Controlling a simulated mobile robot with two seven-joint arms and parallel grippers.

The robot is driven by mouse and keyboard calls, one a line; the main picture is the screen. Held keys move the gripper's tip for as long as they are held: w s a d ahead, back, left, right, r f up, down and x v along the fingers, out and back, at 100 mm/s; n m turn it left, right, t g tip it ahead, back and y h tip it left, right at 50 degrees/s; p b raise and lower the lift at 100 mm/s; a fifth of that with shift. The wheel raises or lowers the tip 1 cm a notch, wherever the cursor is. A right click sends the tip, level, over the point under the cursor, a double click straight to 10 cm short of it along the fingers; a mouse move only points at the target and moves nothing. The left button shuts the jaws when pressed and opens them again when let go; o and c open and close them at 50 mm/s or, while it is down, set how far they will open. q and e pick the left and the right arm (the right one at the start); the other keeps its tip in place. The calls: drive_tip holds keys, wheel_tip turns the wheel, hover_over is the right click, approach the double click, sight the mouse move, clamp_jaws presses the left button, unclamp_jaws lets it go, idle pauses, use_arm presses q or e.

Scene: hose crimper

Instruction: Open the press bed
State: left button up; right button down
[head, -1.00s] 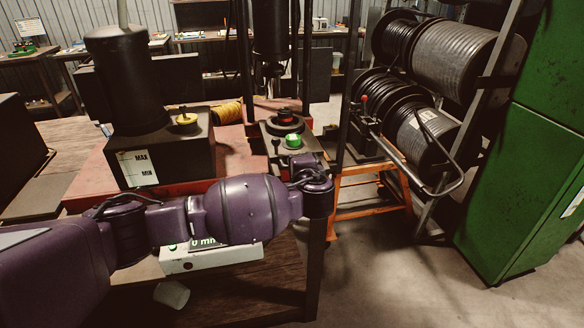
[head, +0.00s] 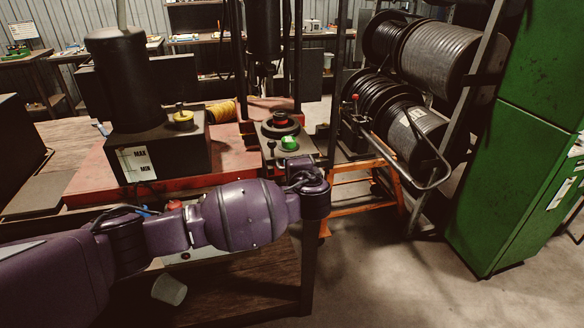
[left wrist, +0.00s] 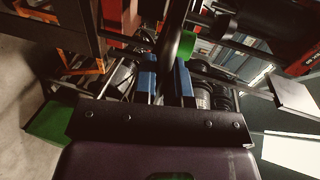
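The press stands at centre in the head view, with dark upright posts and a black ram (head: 264,35). Its grey control panel (head: 303,151) carries a green button (head: 289,143), a red knob (head: 281,119) on a black base and a small black lever (head: 271,148). My purple left arm crosses in front; its gripper is hidden there. In the left wrist view, my left gripper (left wrist: 164,78) has two blue fingers apart, with a black rod (left wrist: 176,35) between or just beyond them; contact is unclear. A green part (left wrist: 187,46) is close beside the rod. My right gripper is not in view.
A black tank (head: 125,75) on a box with MAX and MIN marks stands left on the red base (head: 90,182). Hose reels (head: 440,60) and an orange stand (head: 350,195) are to the right, beside a green cabinet (head: 520,150). Floor at lower right is clear.

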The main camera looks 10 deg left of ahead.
use_arm(q)
drive_tip(key=o, duration=0.4)
drive_tip(key=v, duration=1)
drive_tip(key=shift+s+d, duration=0.15)
drive_tip(key=shift+s, duration=0.2)
